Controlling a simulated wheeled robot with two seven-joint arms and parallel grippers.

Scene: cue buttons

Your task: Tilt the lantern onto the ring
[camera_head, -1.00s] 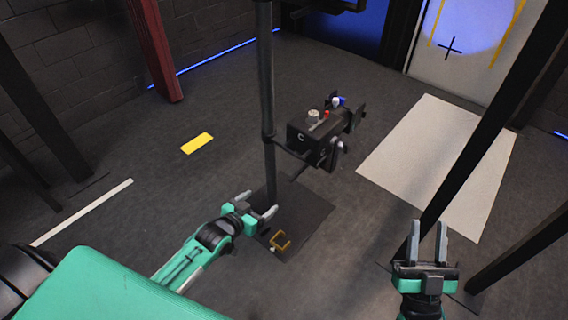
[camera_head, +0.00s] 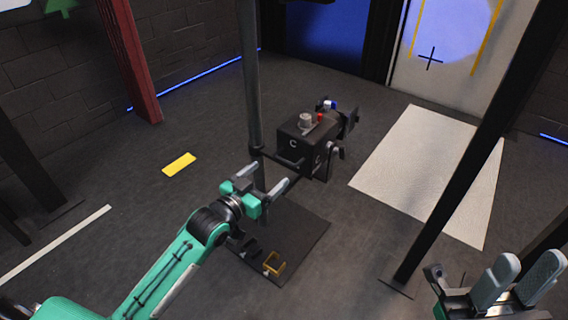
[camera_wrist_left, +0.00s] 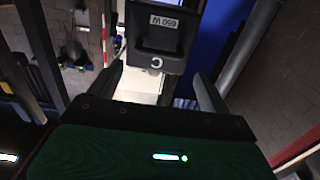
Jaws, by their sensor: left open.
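The lantern (camera_head: 304,146) is a black box with a "C" on its back face, mounted beside a dark upright pole (camera_head: 252,95). A black bar handle (camera_head: 287,161) sticks out from its back. In the left wrist view the lantern's back (camera_wrist_left: 158,38), labelled "650 W", is straight ahead. My left gripper (camera_head: 268,177) is open and empty, just short of the handle. My right gripper (camera_head: 527,264) is open and empty at the bottom right.
A dark cross (camera_head: 430,58) marks the panel. A slanting black post (camera_head: 455,170) stands between the lantern and my right gripper. A dark base plate (camera_head: 300,232) with a brass-coloured bracket (camera_head: 273,264) lies below. A white mat (camera_head: 425,180) and yellow strip (camera_head: 179,164) lie on the floor.

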